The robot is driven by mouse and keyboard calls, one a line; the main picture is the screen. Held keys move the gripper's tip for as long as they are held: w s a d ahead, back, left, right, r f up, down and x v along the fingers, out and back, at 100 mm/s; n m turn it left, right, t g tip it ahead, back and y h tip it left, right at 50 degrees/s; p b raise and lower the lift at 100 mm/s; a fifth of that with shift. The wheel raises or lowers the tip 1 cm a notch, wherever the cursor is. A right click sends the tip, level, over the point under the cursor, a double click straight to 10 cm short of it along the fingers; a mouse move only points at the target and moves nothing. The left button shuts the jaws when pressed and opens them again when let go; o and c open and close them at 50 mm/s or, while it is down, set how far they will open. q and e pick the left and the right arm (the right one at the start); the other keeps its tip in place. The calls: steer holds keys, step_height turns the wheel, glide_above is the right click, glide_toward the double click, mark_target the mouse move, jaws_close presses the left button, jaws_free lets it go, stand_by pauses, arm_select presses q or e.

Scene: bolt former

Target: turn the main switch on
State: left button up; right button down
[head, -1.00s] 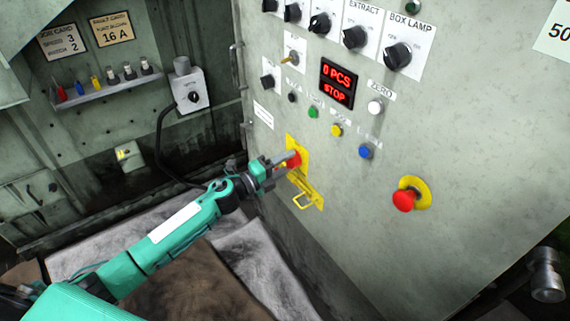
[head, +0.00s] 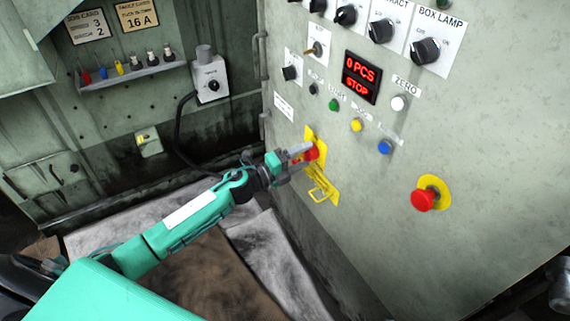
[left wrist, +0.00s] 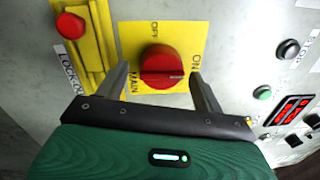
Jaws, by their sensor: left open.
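The main switch is a red rotary knob (left wrist: 162,67) on a yellow plate (left wrist: 194,32) marked OFF, ON and MAIN. In the left wrist view its grip bar lies roughly across the picture, its right end towards the ON side. The red knob also shows in the head view (head: 311,152), partly behind the gripper. My left gripper (left wrist: 158,80) is open, with one finger on each side of the knob. I cannot tell whether the fingers touch it. My right gripper is not in view.
A yellow lock-out bracket (left wrist: 92,45) with a red button (left wrist: 70,25) sits beside the switch. On the same panel are a display (head: 361,77) reading 0 PCS STOP, coloured buttons, several black knobs and a red emergency stop (head: 424,199). A shelf (head: 130,75) stands at left.

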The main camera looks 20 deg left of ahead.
arm_select(q)
steer(key=v, duration=1.3)
steer(key=shift+s, duration=0.2)
steer(key=shift+a+f, duration=0.1)
